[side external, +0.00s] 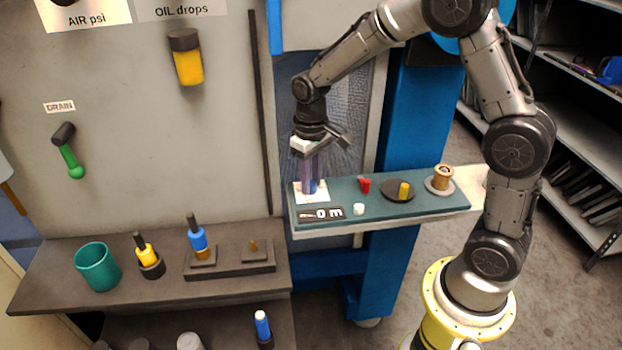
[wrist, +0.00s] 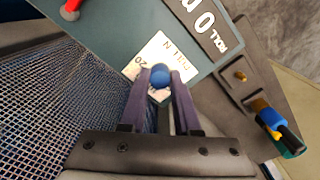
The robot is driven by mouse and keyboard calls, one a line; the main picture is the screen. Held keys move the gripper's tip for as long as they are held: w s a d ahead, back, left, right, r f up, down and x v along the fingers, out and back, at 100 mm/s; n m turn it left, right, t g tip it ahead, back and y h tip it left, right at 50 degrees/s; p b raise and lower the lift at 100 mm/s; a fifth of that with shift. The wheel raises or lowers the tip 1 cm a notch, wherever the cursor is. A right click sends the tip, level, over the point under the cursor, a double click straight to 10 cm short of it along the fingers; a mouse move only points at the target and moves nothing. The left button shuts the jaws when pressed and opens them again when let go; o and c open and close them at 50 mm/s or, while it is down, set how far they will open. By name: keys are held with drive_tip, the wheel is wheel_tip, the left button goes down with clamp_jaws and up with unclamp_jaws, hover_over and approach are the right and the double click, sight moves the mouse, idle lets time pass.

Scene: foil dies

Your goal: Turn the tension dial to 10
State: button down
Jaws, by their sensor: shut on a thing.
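The tension dial is a small blue knob (wrist: 160,75) on a white plate (wrist: 165,50) with a scale; "PULL N" and "20" can be read on it in the wrist view. In the side view the white plate (side external: 300,196) sits at the left end of the teal panel (side external: 340,190). My gripper (side external: 312,188) points straight down over the plate. Its two purple fingers are shut on the blue knob, one on each side, as the wrist view also shows (wrist: 160,80). The fingers hide part of the scale, and I cannot read the dial's setting.
The panel carries a black counter (side external: 321,213), a red switch (side external: 364,185), a white button (side external: 358,209), a yellow knob on a black disc (side external: 404,191) and a copper spool (side external: 443,178). Wire mesh (wrist: 50,100) stands close beside my gripper. A lower shelf holds a teal cup (side external: 98,267).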

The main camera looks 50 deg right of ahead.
drive_tip(key=c, duration=0.6)
unclamp_jaws()
drive_tip(key=shift+r, duration=0.1)
wheel_tip(320, 180, up, 14)
drive_tip(key=shift+f, duration=0.1)
drive_tip(key=s+t, duration=0.2)
drive_tip(key=s, duration=0.5)
drive_tip(key=s+a+t, duration=0.1)
drive_tip(key=s, duration=0.6)
drive_tip(key=s+a+n+t, duration=0.1)
drive_tip(key=s+t, duration=0.1)
drive_tip(key=s, duration=0.6)
drive_tip(key=shift+a+t, duration=0.15)
drive_tip(key=shift+t, duration=0.15)
